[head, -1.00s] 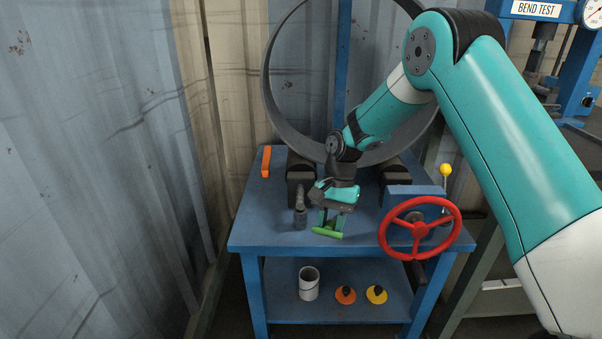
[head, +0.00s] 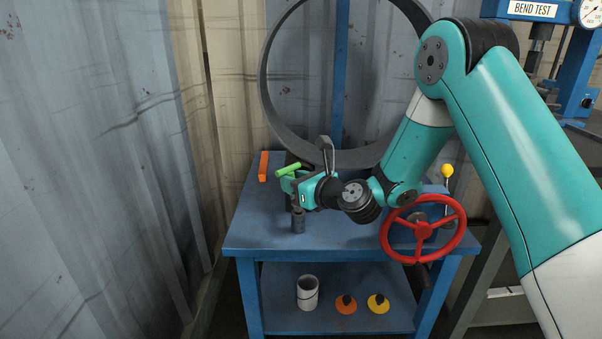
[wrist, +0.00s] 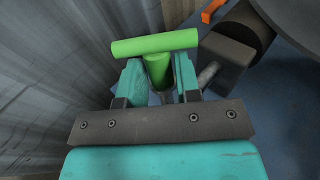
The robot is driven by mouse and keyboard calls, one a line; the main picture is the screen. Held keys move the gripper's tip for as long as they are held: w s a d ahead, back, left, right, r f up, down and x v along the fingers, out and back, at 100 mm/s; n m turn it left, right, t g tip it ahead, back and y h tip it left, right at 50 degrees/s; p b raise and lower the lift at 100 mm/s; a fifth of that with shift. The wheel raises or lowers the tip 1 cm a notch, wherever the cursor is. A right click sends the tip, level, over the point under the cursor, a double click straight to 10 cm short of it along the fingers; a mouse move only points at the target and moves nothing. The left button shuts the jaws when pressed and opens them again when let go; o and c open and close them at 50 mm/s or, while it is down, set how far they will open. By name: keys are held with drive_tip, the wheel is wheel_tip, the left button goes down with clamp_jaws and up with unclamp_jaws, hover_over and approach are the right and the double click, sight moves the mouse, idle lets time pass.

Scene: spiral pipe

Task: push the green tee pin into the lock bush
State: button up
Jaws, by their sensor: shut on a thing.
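The green tee pin (head: 289,169) is held at the left end of my gripper (head: 288,183), above the left part of the blue table. In the wrist view, the pin's crossbar (wrist: 155,44) lies across the front of the fingers. Its shaft (wrist: 159,70) sits between the two teal fingers of my gripper (wrist: 158,82), which is shut on it. The lower end of the shaft is hidden. I cannot surely make out the lock bush. A short grey cylinder (wrist: 207,73) shows beside a dark block in the wrist view, just right of the fingers.
A dark upright post (head: 298,221) stands on the blue table (head: 345,236) just below my gripper. A large grey ring (head: 268,95) rises behind. A red handwheel (head: 423,230) is at right, and an orange bar (head: 263,166) at back left. The table's front middle is clear.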

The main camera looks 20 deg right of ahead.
drive_tip(key=r+m+t+h, duration=0.1)
drive_tip(key=w+d+r+m+t+h+b, duration=0.1)
drive_tip(key=t+h, duration=0.1)
drive_tip(key=shift+d+m+t, duration=0.15)
drive_tip(key=shift+m+t, duration=0.15)
drive_tip(key=shift+d+r+t+h, duration=0.3)
drive_tip(key=shift+r, duration=0.15)
drive_tip(key=shift+f+b, duration=0.1)
drive_tip(key=shift+b, duration=0.45)
drive_tip(key=b, duration=0.5)
hover_over(301, 215)
wheel_tip(301, 215, down, 6)
drive_tip(key=shift+r, duration=0.2)
drive_tip(key=shift+f+b, duration=2.8)
drive_tip(key=o, duration=1)
